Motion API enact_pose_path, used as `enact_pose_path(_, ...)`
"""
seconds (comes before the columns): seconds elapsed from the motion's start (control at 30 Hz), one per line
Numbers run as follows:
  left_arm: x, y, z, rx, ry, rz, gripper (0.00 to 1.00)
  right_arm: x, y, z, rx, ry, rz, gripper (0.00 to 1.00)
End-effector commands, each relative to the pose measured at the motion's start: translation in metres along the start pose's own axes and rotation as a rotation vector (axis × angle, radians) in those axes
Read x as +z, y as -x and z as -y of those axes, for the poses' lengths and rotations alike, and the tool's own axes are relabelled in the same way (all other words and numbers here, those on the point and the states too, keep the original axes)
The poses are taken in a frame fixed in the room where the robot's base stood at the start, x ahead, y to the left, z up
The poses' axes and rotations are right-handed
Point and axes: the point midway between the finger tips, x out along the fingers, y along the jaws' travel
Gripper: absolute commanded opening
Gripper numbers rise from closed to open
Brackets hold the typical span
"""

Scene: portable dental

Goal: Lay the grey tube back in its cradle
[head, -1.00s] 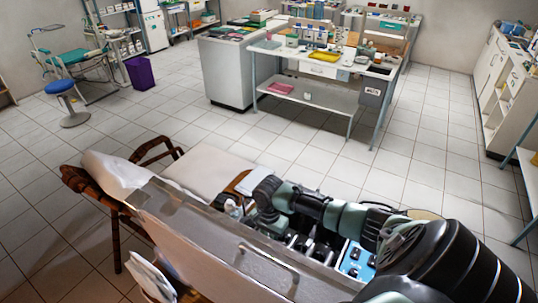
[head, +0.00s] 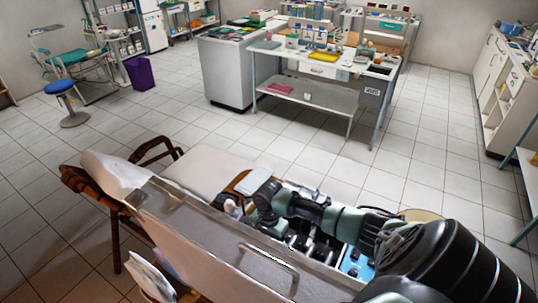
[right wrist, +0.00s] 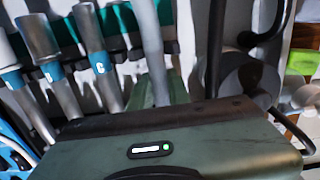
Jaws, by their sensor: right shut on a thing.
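In the right wrist view, a plain grey tube (right wrist: 152,48) stands upright in the middle, its lower end running down behind the dark green housing of my right gripper (right wrist: 168,92). The gripper is shut on the tube; the fingertips are mostly hidden by the housing. Several grey handpieces with teal bands (right wrist: 90,30) stand in a row to the left, in front of a dark green holder strip. I cannot tell which cradle is empty. In the head view my right arm reaches over the open metal case (head: 200,228), and tube and cradle are too small to make out.
The case's metal wall with its handle (head: 268,262) is in front of my arm. A blue panel (head: 356,262) with black controls is partly covered by the arm. A reclined chair with a pale seat (head: 205,168) stands behind. Open tiled floor lies beyond.

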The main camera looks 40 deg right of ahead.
Motion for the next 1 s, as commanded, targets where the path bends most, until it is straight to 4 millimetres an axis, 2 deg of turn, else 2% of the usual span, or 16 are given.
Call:
enact_pose_path(0.43, -0.0013, 0.0028, 0.0001, 0.000, 0.000, -0.002, 0.00, 0.0005, -0.0020, -0.0003, 0.000, 0.002, 0.000, 0.00)
enact_pose_path(0.47, -0.0013, 0.0027, 0.0001, 0.000, 0.000, -0.002, 0.00, 0.0005, -0.0020, -0.0004, 0.000, 0.002, 0.000, 0.20)
enact_pose_path(0.5, -0.0013, 0.0027, 0.0001, 0.000, 0.000, -0.002, 0.00, 0.0005, -0.0020, -0.0004, 0.001, 0.001, 0.000, 0.31)
enact_pose_path(0.53, -0.0013, 0.0027, 0.0001, 0.000, -0.001, -0.002, 0.00, 0.0005, -0.0020, -0.0004, 0.001, 0.001, 0.000, 0.40)
enact_pose_path(0.57, -0.0014, 0.0027, 0.0001, 0.000, -0.001, -0.002, 0.00, 0.0005, -0.0020, -0.0004, 0.001, 0.001, 0.000, 0.43)
enact_pose_path(1.0, -0.0017, 0.0027, -0.0001, 0.000, -0.001, -0.002, 0.00, 0.0003, -0.0019, -0.0005, 0.001, 0.001, 0.000, 0.43)
